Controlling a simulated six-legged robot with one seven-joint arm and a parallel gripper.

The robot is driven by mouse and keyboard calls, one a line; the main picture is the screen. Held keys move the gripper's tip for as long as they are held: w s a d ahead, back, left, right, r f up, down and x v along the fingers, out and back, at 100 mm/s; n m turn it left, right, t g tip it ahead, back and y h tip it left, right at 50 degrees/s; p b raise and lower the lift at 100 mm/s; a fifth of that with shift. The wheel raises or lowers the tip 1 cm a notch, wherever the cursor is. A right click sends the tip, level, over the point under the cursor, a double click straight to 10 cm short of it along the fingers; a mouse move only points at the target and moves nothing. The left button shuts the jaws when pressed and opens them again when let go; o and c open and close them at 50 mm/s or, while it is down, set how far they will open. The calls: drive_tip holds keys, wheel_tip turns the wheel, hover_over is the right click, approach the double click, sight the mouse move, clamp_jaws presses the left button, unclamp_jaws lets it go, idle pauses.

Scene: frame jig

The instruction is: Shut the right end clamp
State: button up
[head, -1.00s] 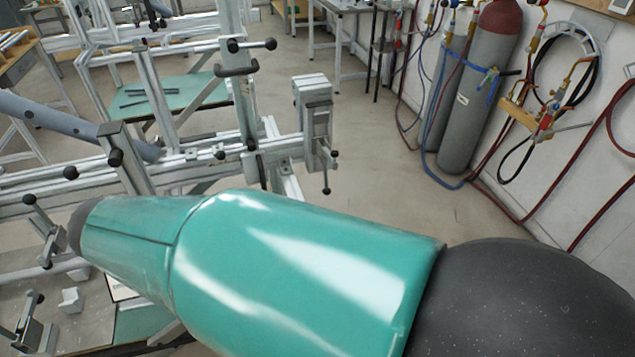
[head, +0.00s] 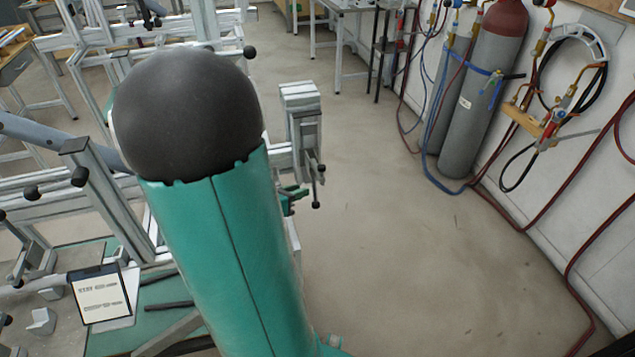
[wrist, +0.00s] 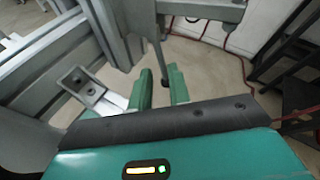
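The right end clamp (head: 302,125) is a grey upright block at the right end of the metal frame. Its thin handle hangs down at its right side with a black knob (head: 317,204). My gripper shows as a small green part (head: 291,196) just left of that knob, partly behind my arm. In the wrist view my two green fingers (wrist: 161,86) stand apart. A thin dark rod (wrist: 161,58) comes down to the gap between them. Grey clamp metal (wrist: 205,10) crosses above. I cannot tell whether the fingers touch the rod.
Frame rails (head: 60,205) run left from the clamp, largely behind my arm. A small sign (head: 100,296) stands on the bench at lower left. Gas cylinders (head: 480,95) and hoses line the right wall. The floor right of the clamp is clear.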

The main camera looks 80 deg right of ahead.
sight(313, 186)
drive_tip(key=x, duration=0.8)
drive_tip(key=shift+s+d+f, duration=0.1)
drive_tip(key=shift+s+d, duration=0.1)
drive_tip(key=shift+d, duration=0.1)
drive_tip(key=shift+c, duration=0.2)
clamp_jaws()
